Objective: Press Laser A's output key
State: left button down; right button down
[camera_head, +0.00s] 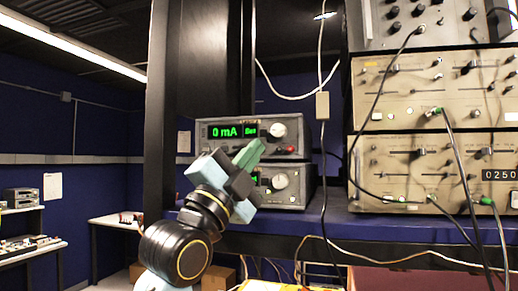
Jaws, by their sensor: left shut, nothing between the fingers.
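Two stacked grey instrument units sit on the blue shelf. The upper unit (216,147) has a green display reading "0 mA", a round knob (278,130) and a small red button (291,150). The lower unit (293,196) has a similar knob (280,181), and its display is mostly covered by my gripper. I cannot read which one is Laser A. My left gripper (250,153) is shut and empty, with its green fingertips in front of the upper unit's lower front. I cannot tell whether they touch it. My right gripper is not in view.
Beige rack units (400,160) with knobs and hanging cables stand to the right. A black post (158,110) rises left of the stack. A white cable (322,60) hangs by the stack. The blue shelf (350,222) has a clear strip in front.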

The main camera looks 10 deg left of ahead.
pick_arm(q)
jog(key=shift+w+f, duration=0.1)
dwell(0.8)
jog(key=shift+f, duration=0.2)
jog(key=shift+s, duration=0.25)
jog(key=shift+s+a, duration=0.1)
jog(key=shift+s, duration=2.3)
jog(key=shift+r, duration=0.1)
